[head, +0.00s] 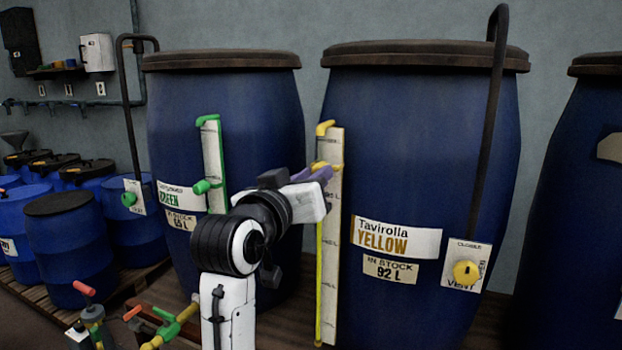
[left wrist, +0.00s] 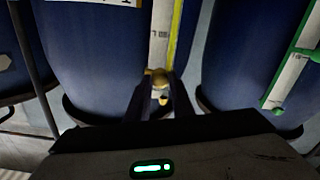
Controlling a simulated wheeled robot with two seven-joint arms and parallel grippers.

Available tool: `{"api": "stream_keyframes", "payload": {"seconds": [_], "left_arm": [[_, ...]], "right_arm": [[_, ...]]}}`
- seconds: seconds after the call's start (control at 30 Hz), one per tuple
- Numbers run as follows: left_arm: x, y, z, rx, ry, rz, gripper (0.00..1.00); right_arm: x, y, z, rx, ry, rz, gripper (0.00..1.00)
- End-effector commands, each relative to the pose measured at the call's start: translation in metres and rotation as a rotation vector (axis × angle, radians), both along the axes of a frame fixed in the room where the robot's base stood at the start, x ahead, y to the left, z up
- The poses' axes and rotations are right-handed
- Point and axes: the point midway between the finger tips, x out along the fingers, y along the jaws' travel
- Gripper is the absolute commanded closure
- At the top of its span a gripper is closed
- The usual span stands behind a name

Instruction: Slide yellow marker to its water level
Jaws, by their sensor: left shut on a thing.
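The yellow vat (head: 420,150) is a tall blue barrel labelled Tavirolla YELLOW, with an "IN STOCK 92 L" tag (head: 390,269). At its left side stands a pale gauge board (head: 329,270) with a thin yellow tube (head: 319,270). The yellow marker (head: 319,165) sits high on this gauge, below the yellow elbow (head: 325,127) at its top. My left gripper (head: 326,174) is shut on the marker, its purple fingers at the gauge. In the left wrist view the marker (left wrist: 158,78) shows between the fingertips. The gripper hides part of the gauge scale.
The green vat (head: 265,110) stands to the left with its own gauge and green marker (head: 203,187). A yellow vent knob (head: 466,272) is on the yellow vat's right. Coloured valve handles (head: 165,325) sit low at left. Another blue vat (head: 580,200) stands at right.

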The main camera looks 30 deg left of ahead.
Motion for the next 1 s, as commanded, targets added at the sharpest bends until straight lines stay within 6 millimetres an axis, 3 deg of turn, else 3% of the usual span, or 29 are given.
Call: {"api": "stream_keyframes", "payload": {"seconds": [0.13, 0.17, 0.27, 0.63, 0.77, 0.9, 1.0], "left_arm": [[0.000, 0.000, 0.000, 0.000, -0.003, 0.001, 1.00], [0.000, 0.000, 0.000, 0.000, -0.003, 0.000, 0.76], [0.000, 0.000, 0.000, 0.000, -0.003, 0.000, 0.60], [-0.005, -0.001, 0.000, 0.000, -0.003, 0.001, 0.60], [-0.022, -0.003, -0.001, 0.001, -0.004, 0.001, 0.60], [-0.053, -0.008, -0.001, 0.001, -0.006, 0.001, 0.60], [-0.055, -0.009, -0.006, 0.002, -0.009, -0.002, 0.60]], "right_arm": [[0.000, 0.000, -0.001, -0.001, 0.002, 0.001, 0.60], [0.000, 0.000, -0.001, -0.001, 0.002, 0.001, 0.60], [0.000, 0.000, 0.000, 0.000, 0.001, 0.001, 0.60], [0.001, 0.001, 0.000, 0.001, 0.000, 0.002, 0.60], [0.001, 0.001, -0.003, 0.001, -0.001, 0.002, 0.60], [0.001, 0.001, -0.006, 0.001, -0.002, 0.003, 0.60], [0.003, 0.002, -0.029, 0.002, -0.007, 0.005, 0.60]]}}
